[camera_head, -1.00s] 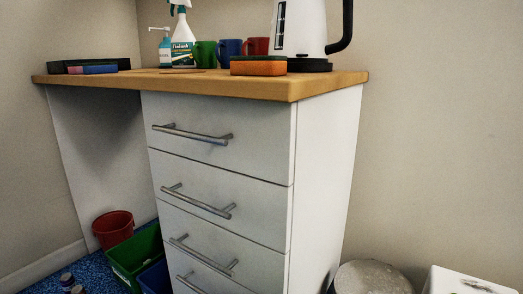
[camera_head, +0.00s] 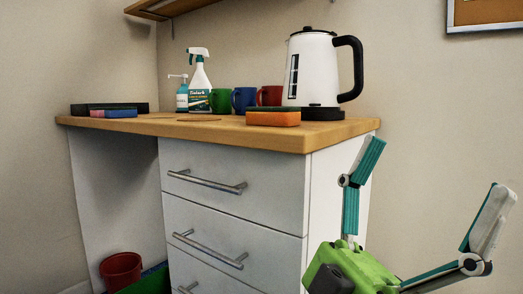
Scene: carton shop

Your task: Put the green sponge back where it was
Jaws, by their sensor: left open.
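A sponge (camera_head: 273,118) with an orange body and a thin dark green top lies flat near the front right of the wooden counter (camera_head: 220,131), in front of the kettle. No wholly green sponge shows. A blue and pink sponge (camera_head: 113,113) lies at the counter's left end, in front of a dark flat tray or box. My left gripper (camera_head: 430,190) is at the lower right, with its fingers spread wide and nothing between them. It is to the right of the counter's right corner, apart from both sponges. My right gripper is not in view.
A white kettle (camera_head: 307,68) stands behind the orange sponge. Red (camera_head: 268,96), blue (camera_head: 243,99) and green (camera_head: 221,100) mugs, a spray bottle (camera_head: 199,82) and a pump bottle (camera_head: 182,97) stand along the back. The front left of the counter is mostly clear. Drawer handles stick out below.

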